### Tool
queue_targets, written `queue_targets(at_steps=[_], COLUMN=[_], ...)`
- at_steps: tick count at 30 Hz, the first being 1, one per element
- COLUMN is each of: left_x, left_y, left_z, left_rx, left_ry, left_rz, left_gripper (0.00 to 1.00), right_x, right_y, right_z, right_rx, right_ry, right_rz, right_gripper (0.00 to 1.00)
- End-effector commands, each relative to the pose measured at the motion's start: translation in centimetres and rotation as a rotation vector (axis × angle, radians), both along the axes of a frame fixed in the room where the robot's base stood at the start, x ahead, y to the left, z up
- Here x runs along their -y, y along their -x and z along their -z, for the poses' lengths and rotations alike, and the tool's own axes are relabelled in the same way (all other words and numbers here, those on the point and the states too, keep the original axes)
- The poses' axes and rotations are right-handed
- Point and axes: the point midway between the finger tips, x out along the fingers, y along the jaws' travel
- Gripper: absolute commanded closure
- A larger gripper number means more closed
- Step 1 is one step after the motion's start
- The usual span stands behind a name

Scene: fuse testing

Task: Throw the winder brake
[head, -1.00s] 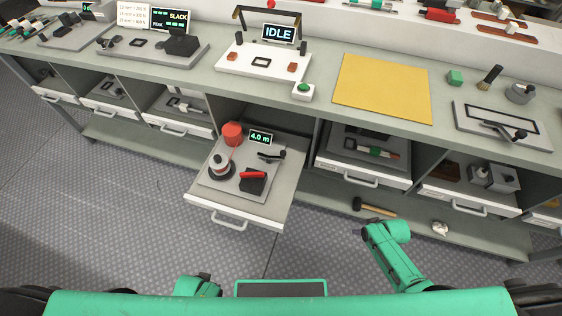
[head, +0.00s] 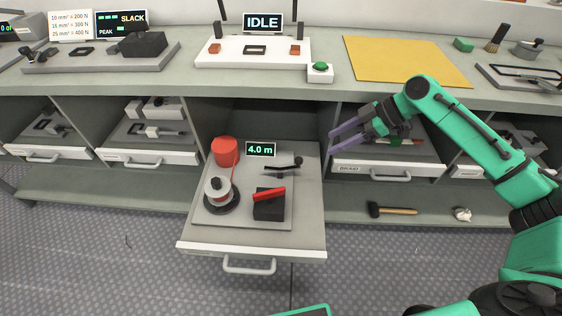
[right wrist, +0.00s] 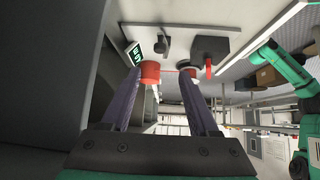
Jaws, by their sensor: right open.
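The winder sits on a grey plate in the open drawer (head: 180,246). No label shows which lever is the brake. My right gripper (head: 332,142) is open and empty, right of the black lever and apart from it, fingers pointing left. In the right wrist view, the red cylinder (right wrist: 150,73), black lever (right wrist: 163,44) and red handle (right wrist: 209,67) lie beyond the fingers. My left gripper is out of view.
The bench top overhangs the drawer and carries the white "IDLE" fixture (head: 252,54), a green button (head: 320,67) and a yellow mat (head: 407,61). A shut drawer (head: 372,170) lies beneath my right forearm. A mallet (head: 391,210) lies on the lower shelf.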

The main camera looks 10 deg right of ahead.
Motion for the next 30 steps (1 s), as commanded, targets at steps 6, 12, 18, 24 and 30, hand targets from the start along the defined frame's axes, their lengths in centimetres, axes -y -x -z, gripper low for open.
queue_targets(at_steps=[6, 12, 18, 24, 30], left_x=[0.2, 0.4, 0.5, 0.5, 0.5], left_y=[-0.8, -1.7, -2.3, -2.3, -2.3], left_z=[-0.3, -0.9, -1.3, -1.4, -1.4], left_rx=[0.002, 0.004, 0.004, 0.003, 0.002], left_ry=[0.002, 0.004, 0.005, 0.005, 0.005], left_rz=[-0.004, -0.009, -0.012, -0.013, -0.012], left_gripper=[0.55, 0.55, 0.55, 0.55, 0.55], right_x=[-3.5, -7.0, -8.9, -9.1, -9.1], right_y=[-1.2, -2.5, -3.2, -3.3, -3.3], right_z=[3.6, 7.4, 9.5, 9.7, 9.7], right_rx=[-0.001, -0.001, 0.000, 0.000, -0.001], right_ry=[-0.004, -0.004, -0.002, -0.001, -0.001], right_rz=[-0.001, 0.001, 0.004, 0.004, 0.004], right_gripper=[0.39, 0.39, 0.39, 0.39, 0.85])
